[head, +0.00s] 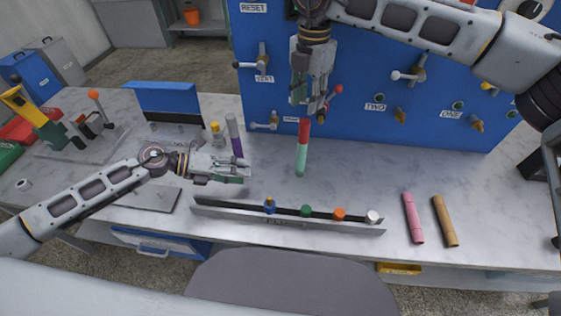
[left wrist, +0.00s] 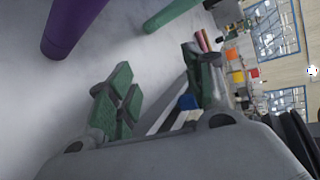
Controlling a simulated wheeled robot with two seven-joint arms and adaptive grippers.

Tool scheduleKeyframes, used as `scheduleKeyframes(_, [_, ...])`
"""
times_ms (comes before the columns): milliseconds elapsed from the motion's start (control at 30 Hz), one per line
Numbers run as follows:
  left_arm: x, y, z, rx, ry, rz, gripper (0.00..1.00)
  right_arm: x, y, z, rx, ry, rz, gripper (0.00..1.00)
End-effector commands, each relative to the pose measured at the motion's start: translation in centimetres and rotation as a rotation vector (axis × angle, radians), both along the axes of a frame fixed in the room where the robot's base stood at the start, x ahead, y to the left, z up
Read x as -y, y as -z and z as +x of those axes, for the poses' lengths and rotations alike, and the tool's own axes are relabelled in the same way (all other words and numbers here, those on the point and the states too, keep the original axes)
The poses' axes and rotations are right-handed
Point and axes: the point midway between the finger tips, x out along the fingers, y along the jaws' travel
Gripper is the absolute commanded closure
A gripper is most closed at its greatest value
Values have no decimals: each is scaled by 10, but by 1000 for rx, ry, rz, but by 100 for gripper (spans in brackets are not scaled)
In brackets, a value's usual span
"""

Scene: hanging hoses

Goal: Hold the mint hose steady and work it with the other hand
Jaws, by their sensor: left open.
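The mint hose (head: 301,161) hangs in front of the blue panel. Its upper part is red and its lower part mint green. In the left wrist view the mint hose (left wrist: 172,15) shows at the top, beyond the fingers. My left gripper (head: 247,170) is open and empty, left of the hose and apart from it, with its fingers pointing right. Its green finger pads (left wrist: 160,92) show spread in the left wrist view. My right gripper (head: 309,106) points down just above the red upper part. Whether its fingers touch or grip anything is hidden.
A purple hose (head: 236,142) with a grey top hangs close to my left gripper. A rail (head: 290,217) with coloured knobs lies in front. Pink (head: 413,217) and tan (head: 445,220) tubes lie to the right. Panel valves (head: 408,75) stick out behind.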

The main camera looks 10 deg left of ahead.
Motion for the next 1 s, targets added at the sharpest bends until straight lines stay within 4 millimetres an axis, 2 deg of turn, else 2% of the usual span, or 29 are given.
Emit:
scheduleKeyframes(433, [34,3,6,334,56,5,49,0,0,0,0,0,0,64])
scheduleKeyframes(1000, [71,0,22,733,47,38,49,0,0,0,0,0,0,64])
